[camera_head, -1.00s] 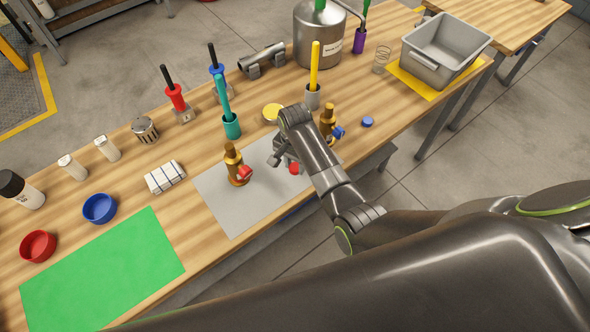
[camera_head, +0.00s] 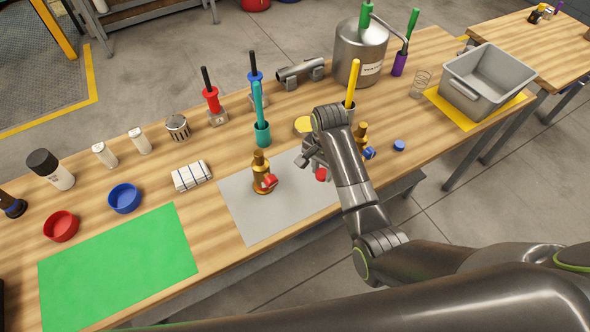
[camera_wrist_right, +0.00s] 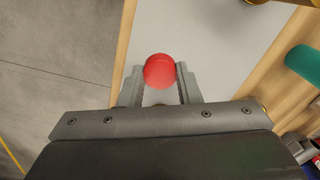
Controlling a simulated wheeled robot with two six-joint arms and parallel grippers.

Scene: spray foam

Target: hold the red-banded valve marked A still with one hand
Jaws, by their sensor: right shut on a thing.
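A brass valve (camera_head: 260,166) with a red part low on its right side stands upright on the grey mat (camera_head: 241,218); no letter is legible on it. My right gripper (camera_head: 316,162) is to the right of this valve and apart from it. It is shut on a round red cap (camera_head: 321,174), which sits between the fingertips in the right wrist view (camera_wrist_right: 160,71). A second brass valve (camera_head: 361,132) with a blue part (camera_head: 369,153) stands behind my right wrist, partly hidden. My left gripper is not in view.
A blue cap (camera_head: 399,145) lies right of the second valve. A teal holder (camera_head: 262,134) and yellow lid (camera_head: 303,125) are behind the mat. A folded cloth (camera_head: 191,176), bowls and a green mat (camera_head: 120,262) are left. A grey bin (camera_head: 487,80) stands far right.

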